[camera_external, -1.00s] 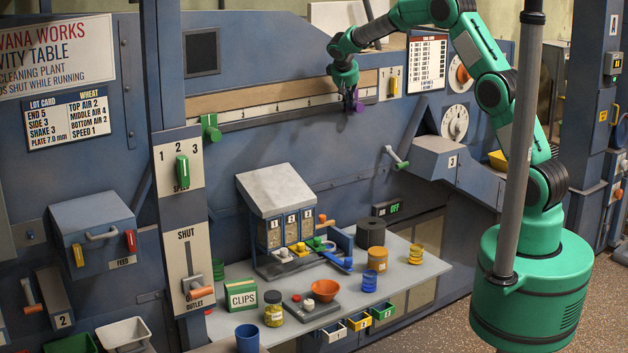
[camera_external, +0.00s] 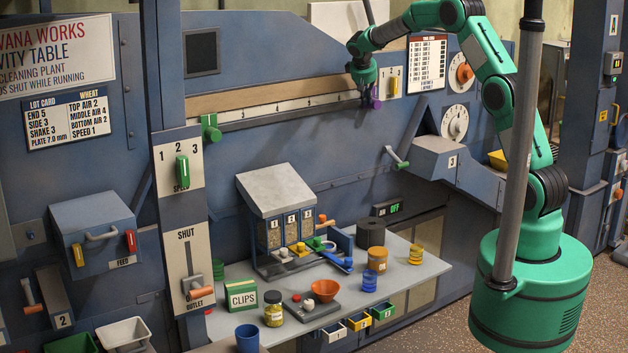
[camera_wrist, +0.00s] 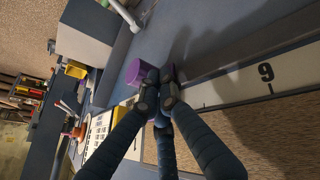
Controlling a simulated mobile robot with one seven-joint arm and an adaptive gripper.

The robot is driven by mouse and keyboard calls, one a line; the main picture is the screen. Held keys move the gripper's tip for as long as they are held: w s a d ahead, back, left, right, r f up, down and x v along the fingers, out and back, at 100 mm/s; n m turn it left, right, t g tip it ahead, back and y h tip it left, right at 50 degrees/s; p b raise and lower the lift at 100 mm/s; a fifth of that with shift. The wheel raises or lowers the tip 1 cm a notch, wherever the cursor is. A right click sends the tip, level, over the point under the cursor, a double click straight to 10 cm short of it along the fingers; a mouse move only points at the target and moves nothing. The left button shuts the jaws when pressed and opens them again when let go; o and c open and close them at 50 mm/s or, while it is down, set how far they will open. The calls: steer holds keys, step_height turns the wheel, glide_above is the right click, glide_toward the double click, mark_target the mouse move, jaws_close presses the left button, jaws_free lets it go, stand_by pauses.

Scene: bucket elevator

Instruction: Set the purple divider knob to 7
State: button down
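The purple divider knob (camera_external: 375,102) sits near the right end of the long scale strip (camera_external: 290,114) on the blue wall. My gripper (camera_external: 367,93) is at the knob, on its left side. In the wrist view the purple knob (camera_wrist: 138,72) shows just left of my dark fingertips (camera_wrist: 158,88), which are close together and appear to touch it. The wrist picture is upside down, so the mark looking like a 9 (camera_wrist: 265,73) reads as 6; it lies left of the knob on the wall. The knob's exact reading is hidden by my fingers.
A green knob (camera_external: 211,128) is at the scale's left end. A small panel with a yellow slider (camera_external: 393,86) is just right of the purple knob. A grey-handled lever (camera_external: 397,157) and hatch box (camera_external: 440,158) stick out below right. The wall directly below the strip is clear.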

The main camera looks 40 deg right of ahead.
steer(key=a+f+b+v, duration=0.1)
steer(key=a+v, duration=0.1)
steer(key=v, duration=1)
steer(key=shift+w+a, duration=0.35)
steer(key=shift+a, duration=0.1)
steer(key=shift+r, duration=0.15)
